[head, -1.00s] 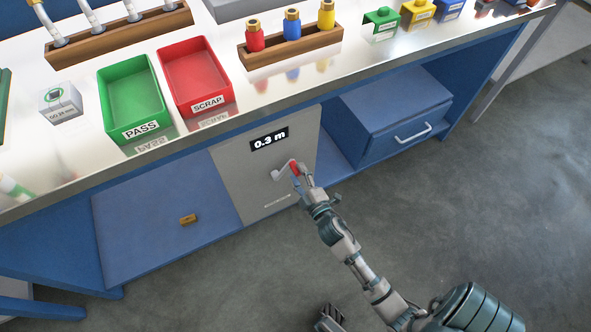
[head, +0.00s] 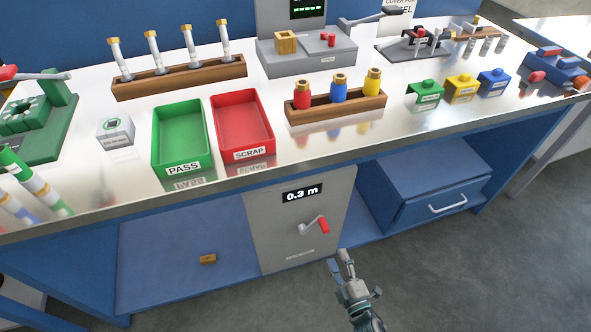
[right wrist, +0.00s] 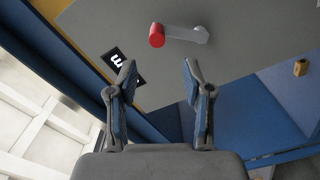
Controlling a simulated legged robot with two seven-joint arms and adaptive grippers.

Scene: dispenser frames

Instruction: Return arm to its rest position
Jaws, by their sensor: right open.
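My right gripper (head: 342,264) is open and empty, in front of the grey panel (head: 270,240) under the bench and apart from the crank. The crank (head: 313,226) has a metal arm and a red knob (head: 323,225), which points right in the head view. In the right wrist view the two fingers (right wrist: 162,88) are spread, and the crank's red knob (right wrist: 156,36) lies beyond them with clear space between. A display (head: 302,192) on the panel reads 0.3 m. My left gripper is out of view.
On the bench stand the green PASS tray (head: 156,150), the red SCRAP tray (head: 216,125) and a wooden rack (head: 293,118) of coloured bottles. A blue drawer unit (head: 400,209) is right of the panel. A small brass block (head: 208,258) lies on the lower shelf. Floor at lower right is clear.

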